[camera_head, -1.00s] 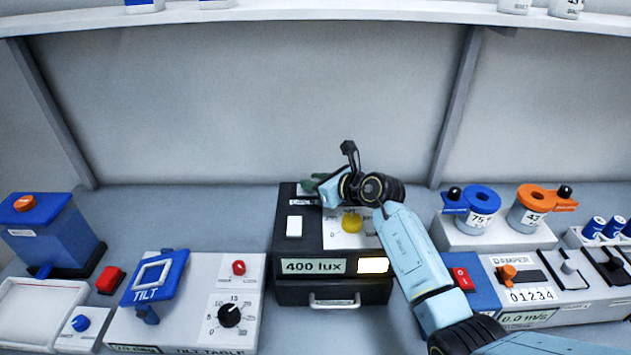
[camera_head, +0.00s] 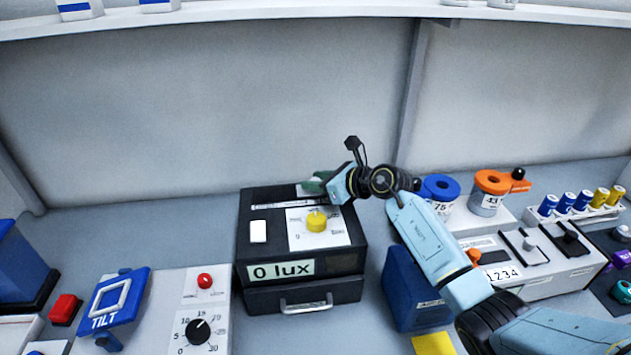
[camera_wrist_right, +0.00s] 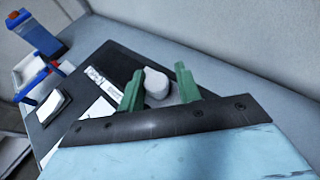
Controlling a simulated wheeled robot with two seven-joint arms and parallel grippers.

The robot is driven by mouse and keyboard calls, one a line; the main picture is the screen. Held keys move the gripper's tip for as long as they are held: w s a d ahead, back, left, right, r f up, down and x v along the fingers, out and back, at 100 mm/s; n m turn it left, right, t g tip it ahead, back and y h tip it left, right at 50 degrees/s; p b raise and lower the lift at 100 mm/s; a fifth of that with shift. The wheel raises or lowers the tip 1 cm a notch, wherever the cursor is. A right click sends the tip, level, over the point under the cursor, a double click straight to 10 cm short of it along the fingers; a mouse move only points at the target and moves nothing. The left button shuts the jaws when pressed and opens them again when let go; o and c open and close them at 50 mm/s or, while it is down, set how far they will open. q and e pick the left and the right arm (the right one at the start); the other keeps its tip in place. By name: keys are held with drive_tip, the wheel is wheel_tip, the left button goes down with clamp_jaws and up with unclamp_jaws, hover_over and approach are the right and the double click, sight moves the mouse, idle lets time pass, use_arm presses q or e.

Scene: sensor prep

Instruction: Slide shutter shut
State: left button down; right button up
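The black light box (camera_head: 257,213) stands in the middle of the bench, and its front display (camera_head: 281,271) reads "0 lux". The window right of the display is dark. My right gripper (camera_head: 318,182) is at the back right of the box top, its fingers partly hidden by the wrist. In the right wrist view its green fingers (camera_wrist_right: 158,88) stand apart on either side of a pale rounded knob (camera_wrist_right: 156,82), apparently the shutter's handle. The knob sits closer to the left finger, with a gap showing at the right one. My left gripper is out of view.
A yellow knob (camera_head: 316,222) and a white button (camera_head: 258,232) are on the box top, in front of the gripper. The tilt table (camera_head: 165,310) stands left. Blue (camera_head: 438,187) and orange (camera_head: 491,183) lidded cups stand right, behind my arm.

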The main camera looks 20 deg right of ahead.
drive_tip(key=shift+o, duration=1.1)
drive_tip(key=shift+s, duration=0.1)
drive_tip(key=v, duration=1.3)
drive_tip(key=shift+d+b, duration=0.15)
drive_tip(key=shift+b, duration=0.25)
drive_tip(key=shift+s+f, duration=0.1)
